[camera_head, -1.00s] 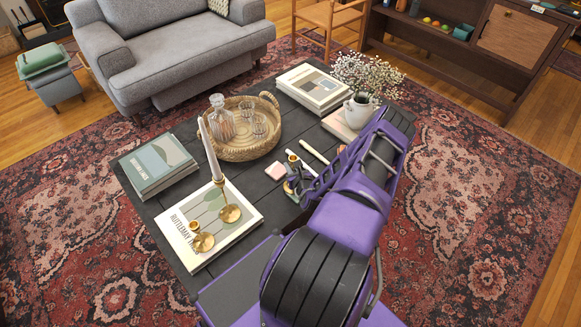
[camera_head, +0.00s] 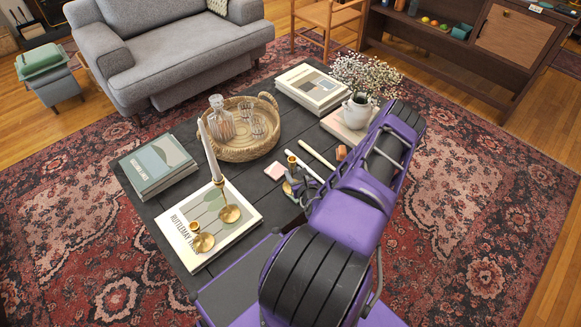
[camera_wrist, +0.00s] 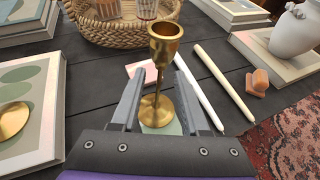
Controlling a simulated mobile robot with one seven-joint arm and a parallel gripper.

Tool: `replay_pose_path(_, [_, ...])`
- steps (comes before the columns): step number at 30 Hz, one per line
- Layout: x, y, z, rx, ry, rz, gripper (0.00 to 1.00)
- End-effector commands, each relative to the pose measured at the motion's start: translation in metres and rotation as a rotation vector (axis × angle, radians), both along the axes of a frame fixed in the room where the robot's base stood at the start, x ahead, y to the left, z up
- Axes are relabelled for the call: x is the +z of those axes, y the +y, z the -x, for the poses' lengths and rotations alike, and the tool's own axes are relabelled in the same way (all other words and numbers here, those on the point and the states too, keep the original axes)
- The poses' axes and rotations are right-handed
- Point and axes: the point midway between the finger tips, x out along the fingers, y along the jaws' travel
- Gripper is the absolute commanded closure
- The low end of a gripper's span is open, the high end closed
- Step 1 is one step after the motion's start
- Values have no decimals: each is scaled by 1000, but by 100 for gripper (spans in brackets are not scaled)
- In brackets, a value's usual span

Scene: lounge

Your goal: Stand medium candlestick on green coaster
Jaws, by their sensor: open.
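The medium brass candlestick (camera_wrist: 165,45) stands upright at my gripper, its cup and round base clear in the wrist view. It also shows in the head view (camera_head: 291,163). The pale green coaster (camera_wrist: 173,128) shows under the near side of the candlestick's base; the rest is hidden by the base. My gripper (camera_wrist: 160,70) is open, one finger on each side of the stem, with gaps visible. In the head view my arm covers part of this area.
Two white candles (camera_wrist: 223,80) and orange blocks (camera_wrist: 257,82) lie right of my gripper. A pink square (camera_head: 275,171) lies beyond it. A wicker tray (camera_head: 243,153) holds a decanter and glasses. A white vase (camera_head: 359,111) and book stacks (camera_head: 155,165) stand around the dark table.

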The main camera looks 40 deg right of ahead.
Motion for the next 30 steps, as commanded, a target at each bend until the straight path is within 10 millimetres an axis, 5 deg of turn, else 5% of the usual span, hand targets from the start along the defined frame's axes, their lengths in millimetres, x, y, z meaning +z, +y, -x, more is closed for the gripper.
replay_pose_path(10, [22, 22, 50, 0, 1, 0, 55])
replay_pose_path(30, [24, 24, 55, 1, 1, 0, 55])
